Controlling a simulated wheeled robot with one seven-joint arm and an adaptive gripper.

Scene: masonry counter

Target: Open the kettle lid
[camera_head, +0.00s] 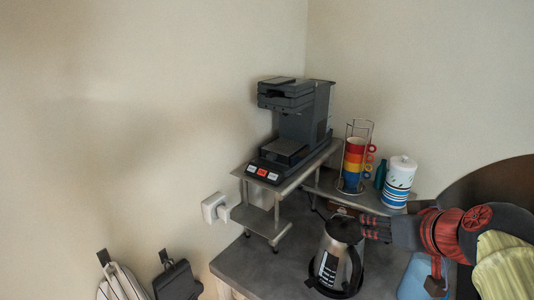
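The kettle (328,258) stands upright on a dark base on the grey counter. It has a steel body, a dark window strip with white marks, and a black handle on its right side. Its black lid (343,229) appears closed on top. My gripper (366,227) comes in from the right, at the upper right edge of the kettle, close to the lid and the top of the handle. I cannot tell whether it touches them. The fingers are small and dark here, and their opening cannot be made out.
Behind the kettle, a metal shelf (264,218) carries a dark coffee machine (296,125). Stacked coloured mugs (354,165) in a wire rack and a blue-white canister (399,180) stand to the right. A wall socket (213,207) is at left. The counter (262,262) left of the kettle is clear.

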